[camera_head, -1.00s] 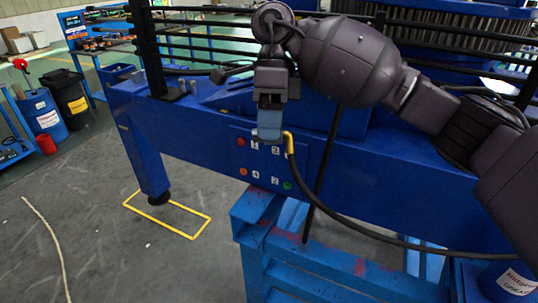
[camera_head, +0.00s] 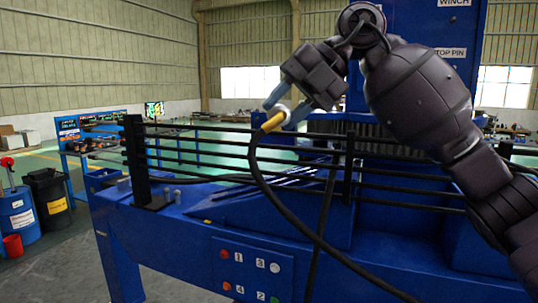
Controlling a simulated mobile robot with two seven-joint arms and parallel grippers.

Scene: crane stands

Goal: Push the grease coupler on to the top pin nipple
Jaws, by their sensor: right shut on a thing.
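My right gripper (camera_head: 299,102) comes in from the right on its dark arm and is shut on the grease coupler (camera_head: 273,122). The coupler has a yellow end, and a black hose (camera_head: 257,168) hangs from it in a curve down to the lower right. The gripper is raised above the blue frame and its rails. A sign reading "TOP PIN" (camera_head: 450,53) is on the blue column (camera_head: 408,22) behind the arm, at upper right. I cannot make out the top pin nipple; the arm covers part of the column. My left gripper is not in view.
The blue frame (camera_head: 150,222) carries black rails (camera_head: 210,150) and a panel with numbered red, white and green points (camera_head: 250,268). A "WINCH" sign (camera_head: 454,3) is at the top. Open air lies left of the gripper.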

